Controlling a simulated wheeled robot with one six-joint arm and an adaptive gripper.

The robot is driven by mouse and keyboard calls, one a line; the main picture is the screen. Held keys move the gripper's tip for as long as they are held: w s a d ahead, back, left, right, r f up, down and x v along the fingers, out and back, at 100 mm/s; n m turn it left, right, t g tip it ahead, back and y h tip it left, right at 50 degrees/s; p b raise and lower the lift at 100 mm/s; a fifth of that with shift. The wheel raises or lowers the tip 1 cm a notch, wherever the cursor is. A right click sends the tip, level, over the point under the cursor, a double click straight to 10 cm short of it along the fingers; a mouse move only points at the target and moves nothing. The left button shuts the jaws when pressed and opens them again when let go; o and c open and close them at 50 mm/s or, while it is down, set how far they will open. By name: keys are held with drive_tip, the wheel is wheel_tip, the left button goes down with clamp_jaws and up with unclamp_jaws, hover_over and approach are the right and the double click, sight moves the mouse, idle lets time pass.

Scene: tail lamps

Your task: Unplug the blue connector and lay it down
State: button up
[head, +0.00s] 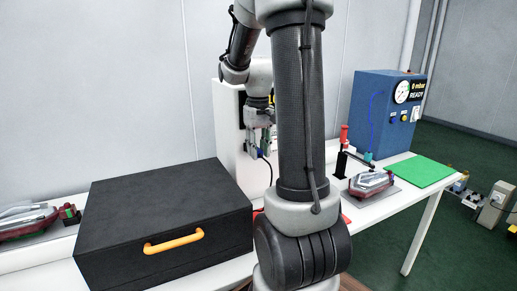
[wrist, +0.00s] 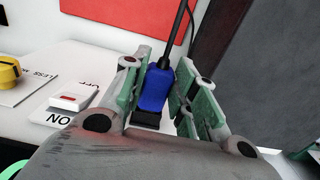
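The blue connector (wrist: 154,89) is in the wrist view, between the two green-padded fingers of my gripper (wrist: 160,88). A black cable runs up from it, and a black part (wrist: 146,117) sits at its lower end. The fingers stand on both sides of the connector, with a narrow gap showing on the right, so they look open around it. Whether the left pad touches it is hard to tell. In the head view my gripper (head: 258,142) points down beside the white panel (head: 225,125), and the connector is not clear there.
A white ON/OFF switch (wrist: 74,101) and a yellow knob (wrist: 8,72) are close by. A black case (head: 165,215) with an orange handle stands front left. A blue tester (head: 385,110), a tail lamp (head: 370,182) and a bare green mat (head: 417,171) are to the right.

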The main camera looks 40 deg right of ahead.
drive_tip(key=shift+o, duration=0.6)
clamp_jaws()
drive_tip(key=shift+s, duration=0.15)
drive_tip(key=shift+s+a, duration=0.2)
drive_tip(key=shift+s, duration=0.45)
drive_tip(key=shift+s+a, duration=0.15)
drive_tip(key=shift+s, duration=0.5)
drive_tip(key=shift+s+a, duration=0.25)
drive_tip(key=shift+s, duration=0.6)
